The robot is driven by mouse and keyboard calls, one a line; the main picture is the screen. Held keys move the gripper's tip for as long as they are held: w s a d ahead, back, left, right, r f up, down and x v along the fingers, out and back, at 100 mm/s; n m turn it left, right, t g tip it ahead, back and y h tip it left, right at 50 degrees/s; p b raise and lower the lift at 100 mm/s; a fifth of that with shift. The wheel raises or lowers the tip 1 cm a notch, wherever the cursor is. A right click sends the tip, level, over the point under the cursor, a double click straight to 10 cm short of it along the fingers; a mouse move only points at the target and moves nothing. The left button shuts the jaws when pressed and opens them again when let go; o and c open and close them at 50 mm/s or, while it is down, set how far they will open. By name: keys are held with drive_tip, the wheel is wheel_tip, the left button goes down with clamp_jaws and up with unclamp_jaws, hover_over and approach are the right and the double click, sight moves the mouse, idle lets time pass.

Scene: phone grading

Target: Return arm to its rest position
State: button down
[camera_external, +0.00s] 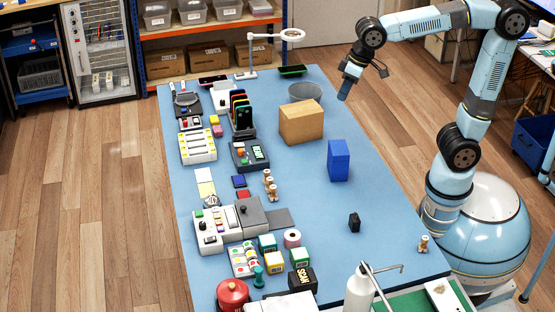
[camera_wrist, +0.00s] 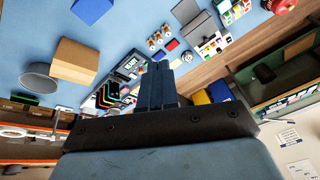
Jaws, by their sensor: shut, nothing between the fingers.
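My gripper (camera_external: 346,88) is at the end of my light blue arm, raised above the right side of the blue table (camera_external: 310,210) near its far end. It points down and is to the right of the grey round bin (camera_external: 305,91) and the cardboard box (camera_external: 301,120). In the wrist view the two dark fingers (camera_wrist: 156,82) are together with nothing between them. The wrist view looks tilted over the table, with the bin (camera_wrist: 38,76) and the cardboard box (camera_wrist: 75,61) at left.
A blue block (camera_external: 338,160) stands mid-table, and a small black object (camera_external: 354,222) lies nearer the front. A ring lamp (camera_external: 292,35) stands at the far edge. Phones (camera_external: 241,110) and devices crowd the left side. A white bottle (camera_external: 359,292) stands at the front. The right-centre tabletop is fairly clear.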

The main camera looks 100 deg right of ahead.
drive_tip(key=s+a+f+n+t, duration=0.1)
drive_tip(key=s+a+f+n, duration=0.1)
drive_tip(key=s, duration=0.7)
drive_tip(key=s+a+f+n, duration=0.3)
drive_tip(key=s+a, duration=0.3)
drive_tip(key=s, duration=0.3)
drive_tip(key=shift+s+a+n+t, duration=0.15)
drive_tip(key=shift+s+n+t, duration=0.25)
drive_tip(key=shift+n, duration=0.3)
drive_tip(key=c, duration=1.8)
unclamp_jaws()
drive_tip(key=shift+f, duration=0.1)
